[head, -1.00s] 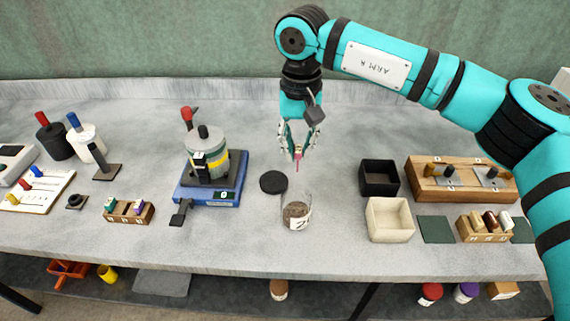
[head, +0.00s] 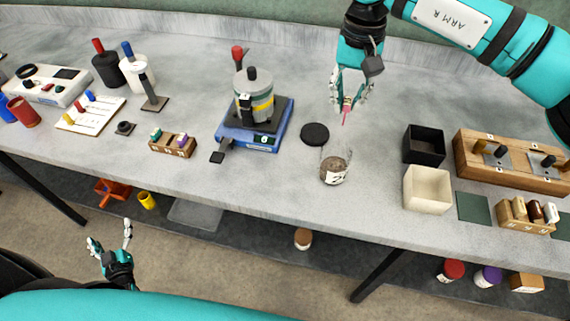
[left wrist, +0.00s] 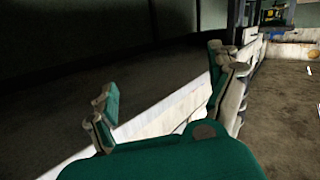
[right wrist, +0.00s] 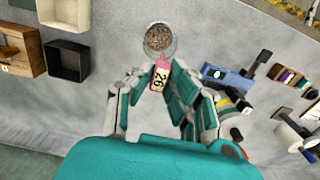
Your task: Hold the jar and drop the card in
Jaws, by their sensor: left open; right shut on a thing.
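A clear jar (head: 335,168) with grain in its bottom and a white label stands near the front edge of the table in the head view. Its black lid (head: 315,134) lies flat just behind and left of it. My right gripper (head: 347,105) is above the table behind the jar, shut on a small pink-edged card (right wrist: 160,77). The card reads "26" in the right wrist view, and the jar (right wrist: 159,38) shows just beyond it. My left gripper (head: 110,240) is open and empty, low in front of the table and away from the jar.
A blue scale (head: 262,140) with a canister on it stands left of the jar. A black box (head: 424,146) and a cream box (head: 427,190) stand to the right. The table around the jar's left front is clear.

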